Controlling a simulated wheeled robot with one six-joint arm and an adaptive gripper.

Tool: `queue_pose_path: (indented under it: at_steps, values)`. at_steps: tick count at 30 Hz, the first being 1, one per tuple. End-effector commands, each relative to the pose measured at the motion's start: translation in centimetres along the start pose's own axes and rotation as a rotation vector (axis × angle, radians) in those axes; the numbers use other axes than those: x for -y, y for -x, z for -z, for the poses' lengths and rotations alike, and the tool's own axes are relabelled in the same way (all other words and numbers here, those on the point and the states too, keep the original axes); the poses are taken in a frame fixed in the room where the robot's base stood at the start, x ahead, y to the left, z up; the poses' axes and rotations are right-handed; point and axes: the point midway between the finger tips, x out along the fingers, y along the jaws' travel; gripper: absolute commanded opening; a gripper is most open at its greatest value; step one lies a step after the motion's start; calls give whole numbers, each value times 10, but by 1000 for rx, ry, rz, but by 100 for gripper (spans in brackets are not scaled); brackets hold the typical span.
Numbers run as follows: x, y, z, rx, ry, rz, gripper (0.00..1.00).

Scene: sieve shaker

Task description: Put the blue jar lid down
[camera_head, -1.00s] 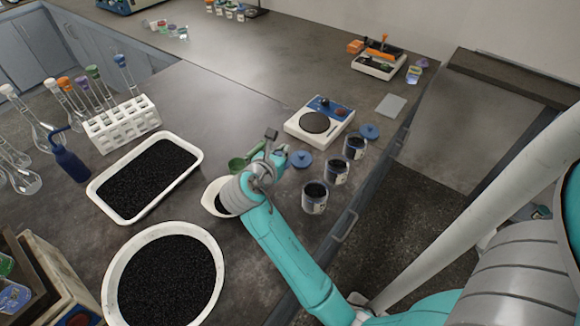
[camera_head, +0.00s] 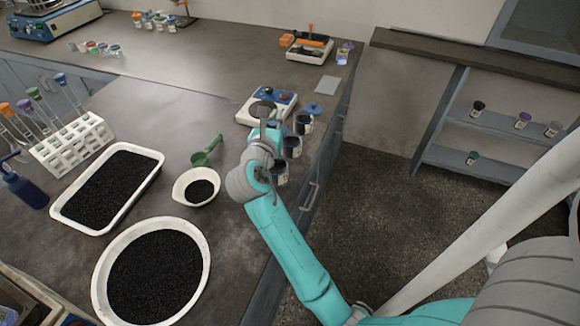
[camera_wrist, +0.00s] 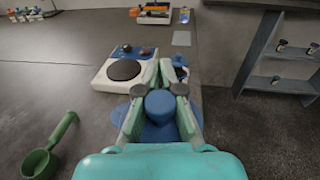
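A blue jar lid with a round knob (camera_wrist: 160,104) sits between the two fingers of my gripper (camera_wrist: 161,92) in the wrist view. The fingers are shut on the knob from both sides, and the wide blue disc shows below and beside them. In the head view my gripper (camera_head: 265,133) is next to the balance and the jars, and hides most of this lid. Another blue lid (camera_head: 313,108) lies on the bench beyond the jars. Dark open-topped jars (camera_head: 303,124) stand in a row along the bench's right edge, partly hidden by my gripper.
The white balance (camera_head: 247,112) stands just left of my gripper, with a white sheet (camera_head: 327,85) beyond. A white bowl (camera_head: 181,199), a green scoop (camera_head: 206,151) and black-filled trays (camera_head: 147,164) are to the left. The bench drops off at the right.

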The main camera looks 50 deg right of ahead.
Motion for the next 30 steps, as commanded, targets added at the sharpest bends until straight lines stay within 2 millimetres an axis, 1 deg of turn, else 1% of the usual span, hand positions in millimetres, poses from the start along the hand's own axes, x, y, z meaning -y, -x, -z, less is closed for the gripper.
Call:
queue_pose_path:
  at_steps: [2,9,12,17,21,24,30]
  values:
    - [-1,-1,5,3,4,-2,0]
    - [-1,-3,45,3,7,-4,0]
    - [-1,-4,56,4,5,-3,0]
    - [-1,-5,69,4,4,-3,0]
    - [-1,-6,88,3,5,-3,0]
    - [-1,-7,96,4,3,-3,0]
    - [-1,-7,98,5,1,-4,0]
